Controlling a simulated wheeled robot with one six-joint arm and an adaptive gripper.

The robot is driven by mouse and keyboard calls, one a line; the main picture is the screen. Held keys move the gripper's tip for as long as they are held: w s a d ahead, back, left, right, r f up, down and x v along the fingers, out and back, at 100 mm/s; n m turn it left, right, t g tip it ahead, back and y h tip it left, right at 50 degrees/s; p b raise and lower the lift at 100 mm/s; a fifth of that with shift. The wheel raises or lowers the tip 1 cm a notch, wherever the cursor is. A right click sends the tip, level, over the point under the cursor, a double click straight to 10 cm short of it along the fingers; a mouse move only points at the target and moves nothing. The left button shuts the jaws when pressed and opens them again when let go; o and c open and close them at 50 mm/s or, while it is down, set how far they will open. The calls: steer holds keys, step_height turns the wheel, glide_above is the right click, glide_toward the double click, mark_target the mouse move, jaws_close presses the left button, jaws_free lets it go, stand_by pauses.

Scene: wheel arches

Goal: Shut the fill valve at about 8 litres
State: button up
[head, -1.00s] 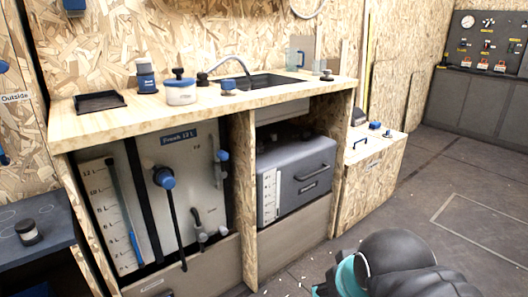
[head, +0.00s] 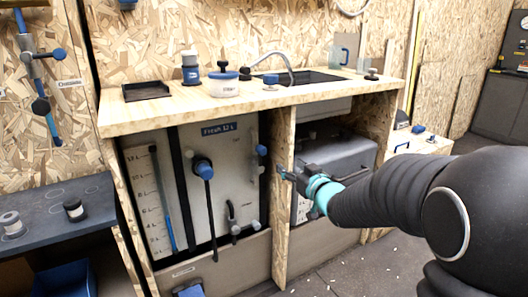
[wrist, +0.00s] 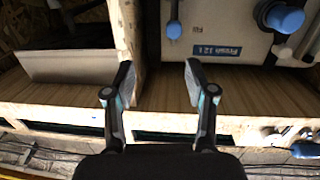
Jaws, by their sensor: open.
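The fresh tank (head: 225,185), labelled 12 L, stands under the counter's left half. The fill valve's blue handle (head: 262,150) is at the tank's upper right; in the wrist view the blue end (wrist: 173,30) shows beside a partly cut-off "Fi..." label. The level tube (head: 160,190) runs beside a litre scale at the left. Its lower part looks brighter blue; the exact level is too small to read. My gripper (head: 283,173) is open and empty, by the wooden divider, right of and lower than the handle in the picture. In the wrist view my fingers (wrist: 155,85) are apart, not touching the handle.
The wooden divider (head: 284,215) stands close to my gripper. A grey case (head: 345,152) fills the right bay. A large blue-capped inlet (head: 203,168) with a hanging dark bar and a lower tap (head: 234,229) are on the tank front. The counter (head: 170,112) overhangs above.

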mark_target(264, 152)
steer(key=shift+n+y, duration=0.3)
steer(key=shift+y, duration=0.5)
steer(key=x, duration=1)
steer(key=a+f+p+x, duration=0.1)
steer(key=x, duration=0.4)
steer(key=shift+s+a, duration=0.15)
steer(key=shift+s, duration=0.1)
steer(key=shift+c, duration=0.2)
jaws_close()
